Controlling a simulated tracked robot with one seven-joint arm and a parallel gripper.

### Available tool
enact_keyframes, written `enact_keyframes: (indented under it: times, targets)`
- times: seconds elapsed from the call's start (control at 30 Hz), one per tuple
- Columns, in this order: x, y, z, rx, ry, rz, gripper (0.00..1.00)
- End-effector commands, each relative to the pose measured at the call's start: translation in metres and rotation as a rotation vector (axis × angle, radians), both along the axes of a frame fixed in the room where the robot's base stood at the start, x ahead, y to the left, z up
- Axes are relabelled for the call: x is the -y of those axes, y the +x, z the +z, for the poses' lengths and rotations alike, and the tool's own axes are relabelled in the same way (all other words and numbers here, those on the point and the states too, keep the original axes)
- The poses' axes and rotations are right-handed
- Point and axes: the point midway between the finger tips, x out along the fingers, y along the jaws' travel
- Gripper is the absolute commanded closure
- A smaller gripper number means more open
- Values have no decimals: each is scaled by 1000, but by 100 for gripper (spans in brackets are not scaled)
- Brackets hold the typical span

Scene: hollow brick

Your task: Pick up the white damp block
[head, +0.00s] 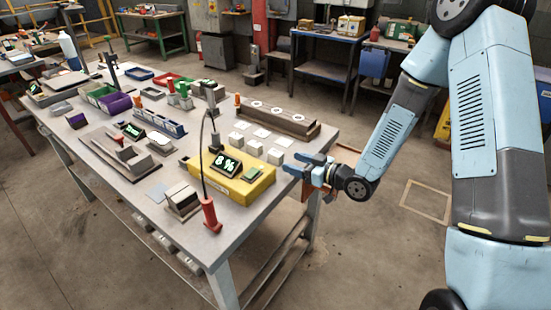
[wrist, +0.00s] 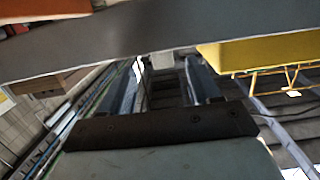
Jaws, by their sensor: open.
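Several small white blocks (head: 275,156) stand in rows on the grey table (head: 150,190), right of its middle, in the head view. They look alike, and I cannot tell which is damp. A yellow meter box (head: 240,190) with a green "8 %" display stands left of the nearest blocks; its yellow side also shows in the wrist view (wrist: 265,48). My gripper (head: 304,164) is open at the table's right edge, apart from the blocks. In the wrist view my open fingers (wrist: 163,85) have a pale block (wrist: 162,61) beyond them, partly seen, near the table edge (wrist: 110,35).
A brown rack (head: 280,118) with round white openings lies behind the blocks. Bins, holders and tools crowd the table's left side.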

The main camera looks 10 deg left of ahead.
Motion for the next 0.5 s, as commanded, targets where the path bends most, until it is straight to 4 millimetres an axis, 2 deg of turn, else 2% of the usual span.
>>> enact_keyframes:
  times: [0.13,0.5]
  targets:
    - [-19,7,-2,1,1,1,38]
    - [-39,14,-5,1,0,1,38]
